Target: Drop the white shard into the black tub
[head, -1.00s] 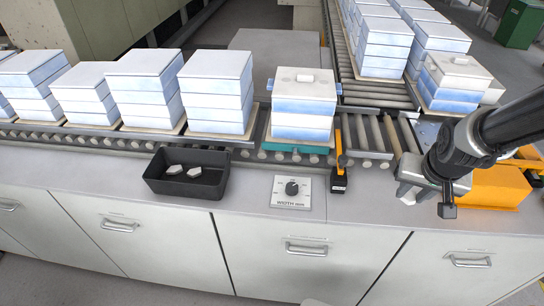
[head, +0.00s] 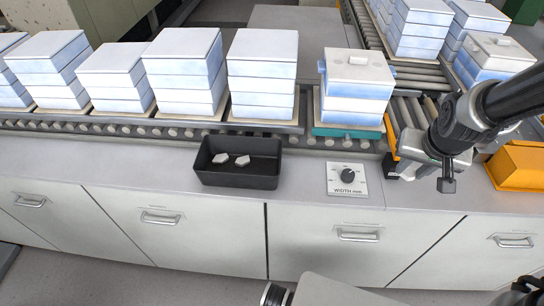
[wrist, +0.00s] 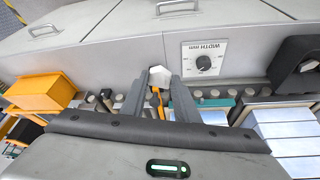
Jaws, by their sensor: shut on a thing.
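The black tub (head: 238,181) stands on the counter left of centre in the head view, with two whitish shards (head: 242,161) lying inside it. Part of the tub (wrist: 290,78) also shows at the right edge of the wrist view. My gripper (wrist: 158,82) is shut on a white shard (wrist: 157,74), which shows between the fingertips in the wrist view. In the head view my gripper (head: 428,162) is over the right part of the counter, well to the right of the tub. The held shard cannot be made out there.
A width dial plate (head: 347,178) lies on the counter between the tub and my gripper. An orange box (head: 519,166) is at the right. Behind the counter runs a roller conveyor with stacks of white-blue blocks (head: 262,75). A yellow post (head: 391,138) stands beside my gripper.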

